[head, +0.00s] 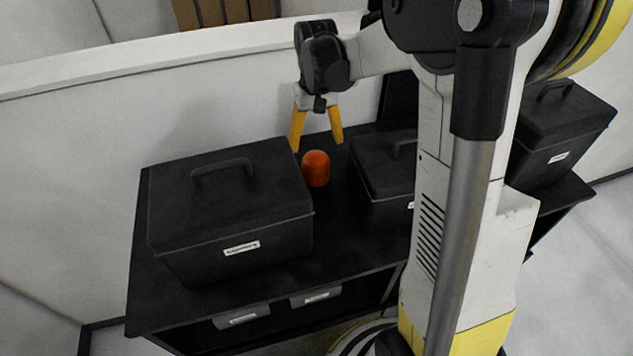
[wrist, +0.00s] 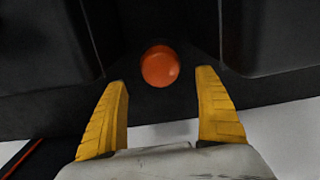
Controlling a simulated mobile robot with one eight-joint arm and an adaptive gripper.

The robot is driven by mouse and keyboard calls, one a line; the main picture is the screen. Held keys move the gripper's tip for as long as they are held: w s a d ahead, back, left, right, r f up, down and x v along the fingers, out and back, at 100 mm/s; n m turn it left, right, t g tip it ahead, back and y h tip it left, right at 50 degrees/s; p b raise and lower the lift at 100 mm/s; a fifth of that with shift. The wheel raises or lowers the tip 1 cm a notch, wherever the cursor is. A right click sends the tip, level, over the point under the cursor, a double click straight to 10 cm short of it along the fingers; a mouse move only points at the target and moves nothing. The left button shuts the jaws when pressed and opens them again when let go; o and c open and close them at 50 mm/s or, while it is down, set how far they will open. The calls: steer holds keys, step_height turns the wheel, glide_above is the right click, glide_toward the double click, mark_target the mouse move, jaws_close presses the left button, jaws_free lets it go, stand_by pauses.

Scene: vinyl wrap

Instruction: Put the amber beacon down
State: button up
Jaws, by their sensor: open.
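The amber beacon (head: 316,168) is a small orange-red dome standing on the black bench top, between two black lidded boxes. My gripper (head: 318,146) is open above and slightly behind it, with its yellow fingers spread and pointing down. In the wrist view the beacon (wrist: 160,66) shows beyond the fingertips and midway between them. The open gripper (wrist: 163,78) shows there too, with nothing between its fingers. The beacon appears apart from both fingers.
A large black box (head: 230,215) stands close on the beacon's left and a smaller black box (head: 385,185) on its right. Another black box (head: 565,130) is farther right. A white wall (head: 80,140) runs behind the bench. Bare bench top (head: 345,240) lies in front.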

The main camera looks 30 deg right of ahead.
mark_target(315, 154)
steer(key=f, duration=0.5)
steer(key=shift+w+p, duration=0.3)
steer(key=shift+s+f, duration=0.25)
steer(key=shift+f, duration=0.4)
step_height(315, 154, down, 4)
steer(key=shift+f+p, duration=0.25)
steer(key=shift+p, duration=0.4)
steer(key=c, duration=1.2)
